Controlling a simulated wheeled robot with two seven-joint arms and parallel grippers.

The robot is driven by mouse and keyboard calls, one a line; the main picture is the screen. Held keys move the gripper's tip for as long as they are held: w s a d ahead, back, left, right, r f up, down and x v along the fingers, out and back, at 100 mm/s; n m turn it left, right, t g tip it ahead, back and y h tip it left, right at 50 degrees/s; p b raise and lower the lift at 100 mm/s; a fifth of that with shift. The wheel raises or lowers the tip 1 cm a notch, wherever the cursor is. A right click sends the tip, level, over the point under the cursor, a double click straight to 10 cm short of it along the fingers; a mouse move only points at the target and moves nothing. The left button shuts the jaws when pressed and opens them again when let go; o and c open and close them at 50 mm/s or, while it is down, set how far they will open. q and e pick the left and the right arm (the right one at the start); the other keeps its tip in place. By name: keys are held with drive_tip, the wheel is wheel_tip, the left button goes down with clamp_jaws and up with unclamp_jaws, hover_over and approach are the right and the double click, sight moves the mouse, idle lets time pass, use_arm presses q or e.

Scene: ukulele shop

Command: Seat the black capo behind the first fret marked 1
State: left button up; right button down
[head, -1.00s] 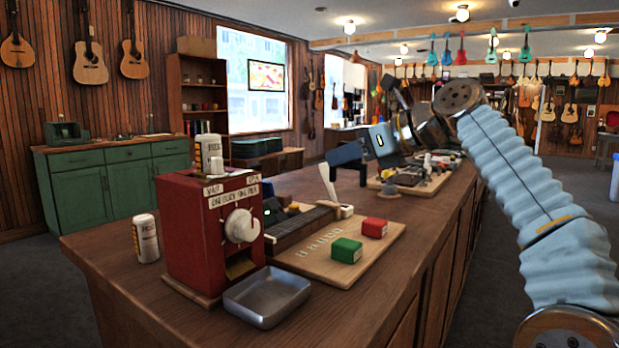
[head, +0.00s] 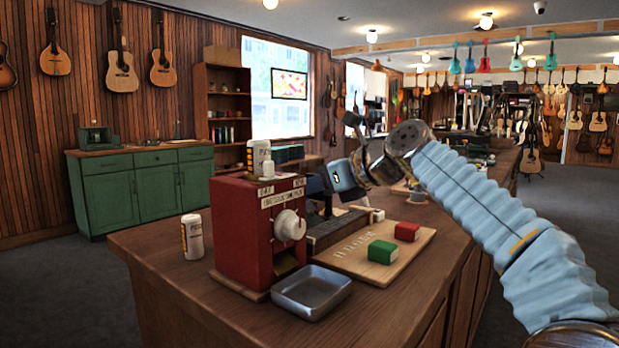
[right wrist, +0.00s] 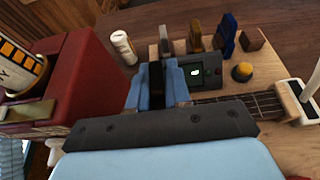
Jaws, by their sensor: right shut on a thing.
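My right gripper (right wrist: 165,82) has its blue fingers shut on a dark, narrow thing that looks like the black capo (right wrist: 156,76). In the head view my right gripper (head: 319,192) is low just behind the red box, and the capo cannot be made out. The fretted neck (right wrist: 240,106) runs right from beneath the gripper in the right wrist view; it also shows in the head view (head: 335,232). The gripper hides its left end, so I cannot tell whether the capo touches it. The fret mark 1 is not readable. My left gripper is not in view.
The red box (head: 243,225) with a white dial stands close by. A metal tray (head: 312,290) and green (head: 382,253) and red blocks (head: 407,232) are in front. A tuner with a green display (right wrist: 208,72) and several upright pieces (right wrist: 195,37) stand beside the neck.

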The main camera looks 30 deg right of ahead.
sight(313, 233)
drive_tip(key=shift+f+b, duration=2.55)
drive_tip(key=shift+f, duration=0.3)
drive_tip(key=shift+p, duration=0.45)
drive_tip(key=shift+r, duration=0.1)
drive_tip(key=shift+f, duration=0.65)
drive_tip(key=c, duration=1.5)
unclamp_jaws()
drive_tip(key=shift+o, duration=0.7)
